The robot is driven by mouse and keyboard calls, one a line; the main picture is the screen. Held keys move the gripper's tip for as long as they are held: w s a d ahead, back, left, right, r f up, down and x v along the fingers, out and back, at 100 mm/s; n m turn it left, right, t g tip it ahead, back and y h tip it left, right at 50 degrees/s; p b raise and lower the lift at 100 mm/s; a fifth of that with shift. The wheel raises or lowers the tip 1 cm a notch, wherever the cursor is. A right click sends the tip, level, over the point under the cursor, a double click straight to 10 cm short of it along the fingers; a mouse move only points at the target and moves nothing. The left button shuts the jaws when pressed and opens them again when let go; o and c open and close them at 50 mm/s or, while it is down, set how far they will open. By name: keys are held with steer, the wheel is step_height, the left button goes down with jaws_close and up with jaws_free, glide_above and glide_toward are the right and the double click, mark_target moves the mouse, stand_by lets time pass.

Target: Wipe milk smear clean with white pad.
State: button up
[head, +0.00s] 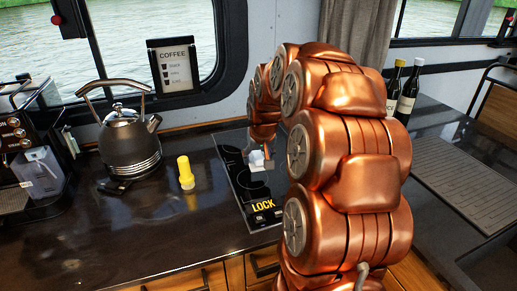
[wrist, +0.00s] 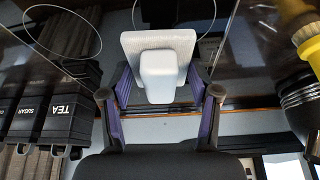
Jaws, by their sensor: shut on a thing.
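The white pad (wrist: 158,42) is a flat ribbed square with a blocky white grip (wrist: 161,78) on it. My gripper (wrist: 161,72) has its two purple-lined fingers on either side of that grip and is shut on it. In the head view, the pad (head: 257,161) shows as a small white patch at or just above the black hob (head: 233,168), below the end of my copper arm. I cannot tell whether it touches the glass. I cannot make out the milk smear apart from the pad; my arm hides part of the hob.
A yellow bottle (head: 186,173) and a dark kettle (head: 129,145) stand left of the hob. A coffee machine (head: 30,150) is at far left, and a coffee sign (head: 174,67) is at the window.

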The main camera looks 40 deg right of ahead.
steer(key=shift+r, duration=1.35)
